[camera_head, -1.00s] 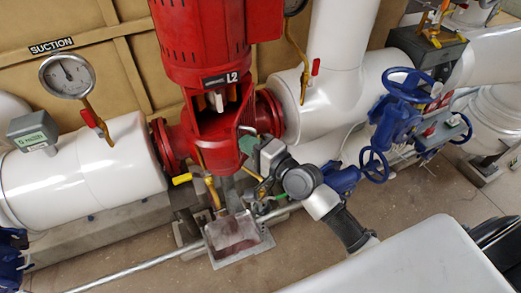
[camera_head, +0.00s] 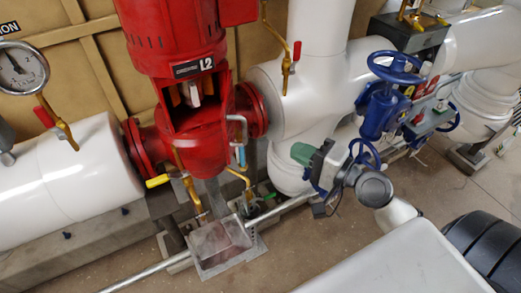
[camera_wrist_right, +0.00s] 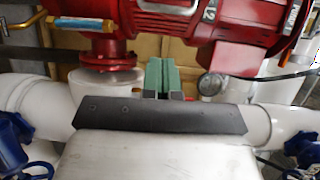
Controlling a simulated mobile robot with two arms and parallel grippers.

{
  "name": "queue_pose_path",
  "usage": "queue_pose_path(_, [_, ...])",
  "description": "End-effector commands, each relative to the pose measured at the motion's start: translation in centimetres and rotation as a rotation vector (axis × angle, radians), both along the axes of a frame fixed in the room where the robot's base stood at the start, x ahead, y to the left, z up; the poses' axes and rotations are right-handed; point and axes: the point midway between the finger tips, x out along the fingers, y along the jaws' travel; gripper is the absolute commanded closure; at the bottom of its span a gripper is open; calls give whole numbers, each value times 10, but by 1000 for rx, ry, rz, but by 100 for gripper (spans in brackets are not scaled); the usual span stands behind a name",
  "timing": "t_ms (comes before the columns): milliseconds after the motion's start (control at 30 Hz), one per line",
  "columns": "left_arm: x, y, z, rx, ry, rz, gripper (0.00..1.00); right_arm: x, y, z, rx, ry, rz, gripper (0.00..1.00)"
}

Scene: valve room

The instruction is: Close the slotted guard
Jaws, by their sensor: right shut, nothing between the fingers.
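The red pump (camera_head: 205,137) marked L2 has a dark opening in its middle, with a pale shaft coupling (camera_head: 192,95) showing inside. No slotted panel covers the front of this opening. Red metal stands at the opening's right edge (camera_head: 243,103), but I cannot make out slots or tell whether it is the guard. My right gripper (camera_head: 303,153) has green fingers, is shut and empty, and is right of and below the opening, apart from the pump. In the right wrist view its fingers (camera_wrist_right: 165,77) are together, in front of red machinery. My left gripper is not in view.
Blue valves with handwheels (camera_head: 396,68) stand right of the pump, close behind my right gripper. A brass pipe with a yellow handle (camera_head: 158,181) and a grey drain box (camera_head: 219,247) are below the pump. White pipes (camera_head: 75,175) run to both sides.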

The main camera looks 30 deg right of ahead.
Motion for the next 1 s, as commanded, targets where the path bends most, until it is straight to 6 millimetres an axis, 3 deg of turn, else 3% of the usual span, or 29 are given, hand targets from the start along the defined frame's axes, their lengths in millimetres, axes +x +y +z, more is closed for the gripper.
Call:
queue_pose_path(33, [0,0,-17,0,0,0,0,-3,-12,-9,-2,-4,5,100])
queue_pose_path(100, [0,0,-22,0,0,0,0,-7,-22,-6,-1,-13,17,100])
queue_pose_path(300, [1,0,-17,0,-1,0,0,-4,-26,5,3,-24,32,100])
queue_pose_path(800, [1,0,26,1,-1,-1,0,80,22,7,5,-25,31,100])
queue_pose_path(1000, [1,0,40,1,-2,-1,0,85,50,4,5,-23,30,100])
